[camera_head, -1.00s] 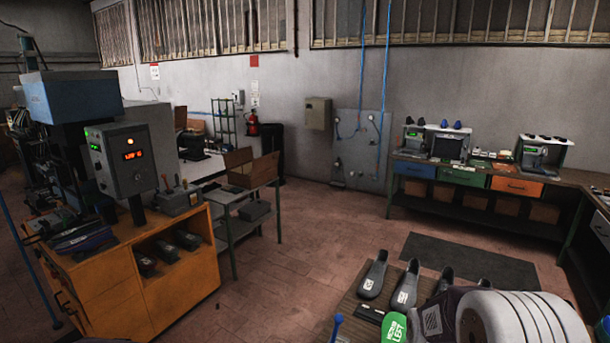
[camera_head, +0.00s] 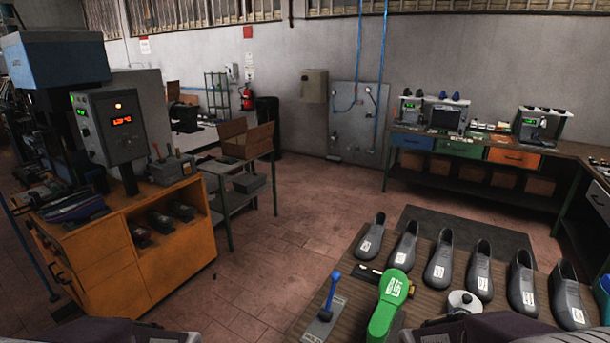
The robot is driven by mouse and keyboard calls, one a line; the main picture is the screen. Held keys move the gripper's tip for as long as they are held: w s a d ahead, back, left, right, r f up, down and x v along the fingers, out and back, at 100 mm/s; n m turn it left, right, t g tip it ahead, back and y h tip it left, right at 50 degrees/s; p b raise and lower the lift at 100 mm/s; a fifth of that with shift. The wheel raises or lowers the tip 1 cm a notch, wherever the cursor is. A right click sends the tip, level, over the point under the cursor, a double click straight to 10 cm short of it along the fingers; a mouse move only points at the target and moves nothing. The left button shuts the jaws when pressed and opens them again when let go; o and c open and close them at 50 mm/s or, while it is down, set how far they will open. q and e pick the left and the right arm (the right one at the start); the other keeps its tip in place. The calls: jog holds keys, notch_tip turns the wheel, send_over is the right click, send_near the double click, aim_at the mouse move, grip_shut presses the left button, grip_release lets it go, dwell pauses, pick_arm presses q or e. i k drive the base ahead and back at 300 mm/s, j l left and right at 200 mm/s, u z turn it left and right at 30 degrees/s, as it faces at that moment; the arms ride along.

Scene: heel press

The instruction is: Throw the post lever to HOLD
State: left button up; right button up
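A lever with a blue handle (camera_head: 332,284) stands on a small grey plate (camera_head: 318,323) at the near left of the wooden bench (camera_head: 348,299). Its handle leans slightly right at the top. The lettering on the plate is too small to read surely. I cannot tell from labels which is the post lever. Parts of my arms show at the bottom edge; neither gripper's fingers are visible.
A green shoe form (camera_head: 390,306) lies just right of the blue lever, with a round white-topped object (camera_head: 463,302) beyond it. Several grey shoe forms (camera_head: 439,258) line the bench. Open floor (camera_head: 265,285) separates bench and cabinet.

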aim_at(336, 276)
jog(key=i+j+z, duration=0.1)
jog(key=j, duration=0.25)
jog(key=i+j+z, duration=0.1)
jog(key=i+j, duration=0.2)
jog(key=i+j+z, duration=0.1)
jog(key=j, duration=0.35)
jog(key=i+j+z, duration=0.1)
jog(key=j, duration=0.3)
jog(key=i+j+z, duration=0.1)
jog(key=i+j, duration=0.15)
jog(key=j, duration=0.2)
jog(key=i+j+z, duration=0.1)
jog(key=j, duration=0.3)
jog(key=i+l, duration=0.1)
jog(key=l, duration=0.6)
jog(key=i, duration=0.05)
